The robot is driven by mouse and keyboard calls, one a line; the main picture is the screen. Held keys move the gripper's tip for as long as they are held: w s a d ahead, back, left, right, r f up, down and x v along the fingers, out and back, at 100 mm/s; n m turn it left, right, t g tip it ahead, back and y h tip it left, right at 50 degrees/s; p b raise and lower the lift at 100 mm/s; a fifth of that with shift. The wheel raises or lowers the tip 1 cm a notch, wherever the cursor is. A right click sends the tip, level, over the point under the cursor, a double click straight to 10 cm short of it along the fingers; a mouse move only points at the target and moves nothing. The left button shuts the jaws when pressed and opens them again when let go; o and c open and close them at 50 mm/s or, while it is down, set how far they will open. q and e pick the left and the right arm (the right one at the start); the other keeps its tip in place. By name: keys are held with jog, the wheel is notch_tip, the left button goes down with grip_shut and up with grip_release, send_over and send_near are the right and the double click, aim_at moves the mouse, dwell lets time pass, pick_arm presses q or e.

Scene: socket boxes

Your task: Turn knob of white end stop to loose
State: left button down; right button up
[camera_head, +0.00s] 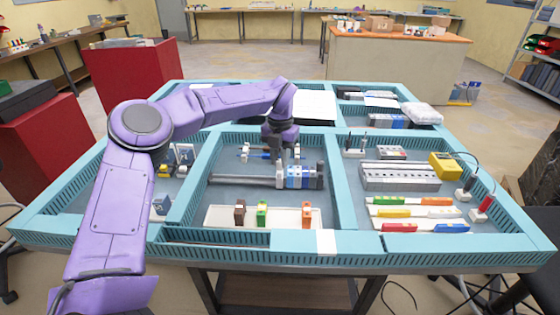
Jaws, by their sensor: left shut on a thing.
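A grey rail (240,179) lies crosswise in the middle compartment of the teal-walled table. Blue, white and grey modules (302,178) sit on its right part. My left gripper (284,162) points down at the left end of these modules, where the white end stop seems to be. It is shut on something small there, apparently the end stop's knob. The fingers and wrist hide most of the end stop, and its knob's setting cannot be made out. My right gripper is not in view.
In front of the rail is a white tray (285,217) with brown, green and orange parts. A blue-and-white part (256,153) lies behind the rail. The right compartment holds grey terminal blocks (400,178), a yellow box (445,165) and coloured strips. Teal walls divide the compartments.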

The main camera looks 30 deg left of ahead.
aim_at(280, 160)
pick_arm(q)
jog(key=shift+n, duration=0.6)
jog(key=shift+n+b, duration=0.3)
jog(key=c, duration=1.3)
grip_release()
jog(key=shift+o, duration=0.2)
notch_tip(280, 160, up, 11)
jog(key=shift+f, duration=0.2)
